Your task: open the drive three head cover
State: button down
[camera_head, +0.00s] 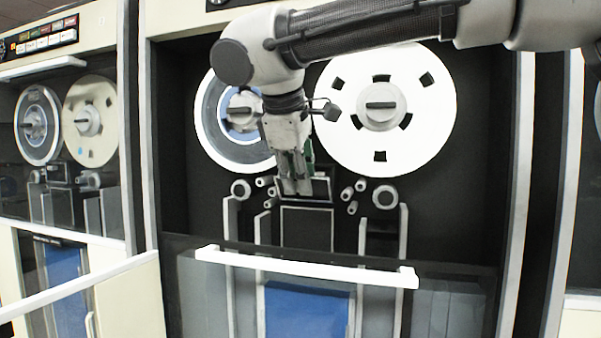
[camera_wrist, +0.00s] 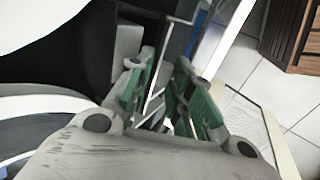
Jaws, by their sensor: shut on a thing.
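The tape drive (camera_head: 490,150) in front of me has a small dark head cover (camera_head: 320,187) with a pale edge, in the middle below its two reels. My gripper (camera_head: 296,190) reaches down in front of the drive, with its fingers at the left part of the cover. In the wrist view my gripper's (camera_wrist: 163,62) green-sided fingers are close together around a dark, pale-edged part, which fits the head cover. The fingers hide part of the cover, and I cannot tell how far it is open.
A white reel (camera_head: 420,110) and a blue-centred reel (camera_head: 212,112) sit above, close to my wrist. Rollers (camera_head: 385,196) flank the cover. Below is a glass window with a white handle bar (camera_head: 300,267). Another drive (camera_head: 90,205) stands to the left.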

aim_at(296, 213)
jog(key=t, duration=0.1)
jog(key=s+f+t+h, duration=0.1)
jog(key=shift+s+a+f+t, duration=0.1)
jog(key=shift+a+f+t, duration=0.15)
jog(key=shift+t, duration=0.15)
jog(key=shift+s+a+f+t+h, duration=0.15)
jog(key=shift+f+t+h, duration=0.3)
jog(key=shift+f+t, duration=0.65)
jog(key=shift+s+d+f+t+h, duration=0.15)
jog(key=shift+f+t+h, duration=0.35)
jog(key=shift+t, duration=1.05)
jog(key=shift+s+a+f+t+h, duration=0.15)
jog(key=shift+f+t+h, duration=0.3)
jog(key=shift+f+t, duration=0.65)
jog(key=shift+r+t, duration=0.25)
jog(key=shift+t, duration=0.1)
jog(key=c, duration=1.4)
grip_release()
